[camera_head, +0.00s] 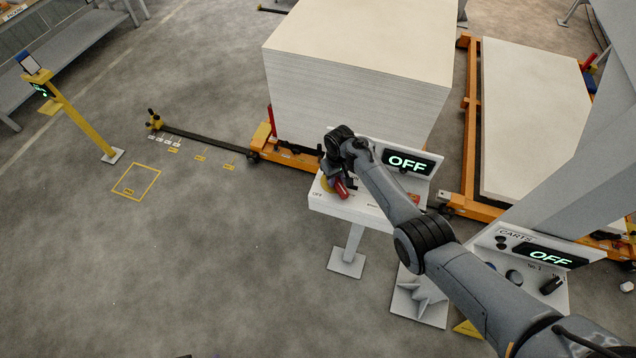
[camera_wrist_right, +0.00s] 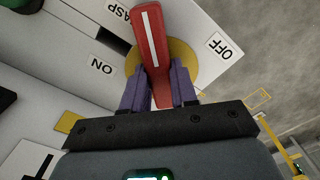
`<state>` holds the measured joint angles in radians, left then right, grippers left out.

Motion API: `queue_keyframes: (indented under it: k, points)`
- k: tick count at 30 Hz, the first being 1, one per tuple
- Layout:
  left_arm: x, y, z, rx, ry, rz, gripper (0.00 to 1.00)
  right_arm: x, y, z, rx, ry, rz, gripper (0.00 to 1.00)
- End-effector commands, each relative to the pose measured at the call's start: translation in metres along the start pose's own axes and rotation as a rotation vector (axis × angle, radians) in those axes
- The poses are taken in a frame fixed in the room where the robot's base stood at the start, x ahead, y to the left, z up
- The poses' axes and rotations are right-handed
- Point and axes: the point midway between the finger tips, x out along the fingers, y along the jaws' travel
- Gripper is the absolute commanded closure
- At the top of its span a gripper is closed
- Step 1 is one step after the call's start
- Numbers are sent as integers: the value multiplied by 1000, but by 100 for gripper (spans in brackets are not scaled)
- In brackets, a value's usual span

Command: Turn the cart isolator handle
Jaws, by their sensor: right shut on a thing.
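The red isolator handle (camera_head: 341,188) sits on a yellow disc (camera_head: 326,184) at the left end of a white pedestal panel (camera_head: 356,208). In the right wrist view the handle (camera_wrist_right: 151,45) has a white stripe and lies between the ON label (camera_wrist_right: 101,65) and the OFF label (camera_wrist_right: 220,46). My right gripper (camera_wrist_right: 160,92) is shut on the handle, one purple finger on each side. In the head view my right gripper (camera_head: 347,184) is partly hidden by its own arm. The panel's display (camera_head: 408,162) reads OFF. My left gripper is not in view.
A tall stack of white sheets (camera_head: 355,75) on an orange cart is behind. A yellow post (camera_head: 80,118) stands at the left. The floor at the front left is clear.

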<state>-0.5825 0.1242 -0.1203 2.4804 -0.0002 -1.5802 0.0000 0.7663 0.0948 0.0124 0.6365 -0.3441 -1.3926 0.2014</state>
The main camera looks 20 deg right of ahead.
Motion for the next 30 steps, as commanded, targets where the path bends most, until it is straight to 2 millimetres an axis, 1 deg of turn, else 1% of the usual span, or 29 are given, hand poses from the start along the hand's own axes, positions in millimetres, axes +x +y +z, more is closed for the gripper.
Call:
queue_keyframes:
  k: [1, 5, 18, 24, 30]
  points:
    - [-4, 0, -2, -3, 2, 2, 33, 1, 3, 3, -42, -8, 0, 100]
    - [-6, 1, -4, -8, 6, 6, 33, 2, 6, 4, -161, -7, -1, 100]
    - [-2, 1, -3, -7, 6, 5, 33, 3, 10, 2, -546, -5, -1, 100]
    - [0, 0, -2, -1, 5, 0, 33, 4, 11, 2, -663, -5, -1, 100]
    - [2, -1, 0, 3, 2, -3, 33, 4, 12, 1, -731, -4, -2, 100]
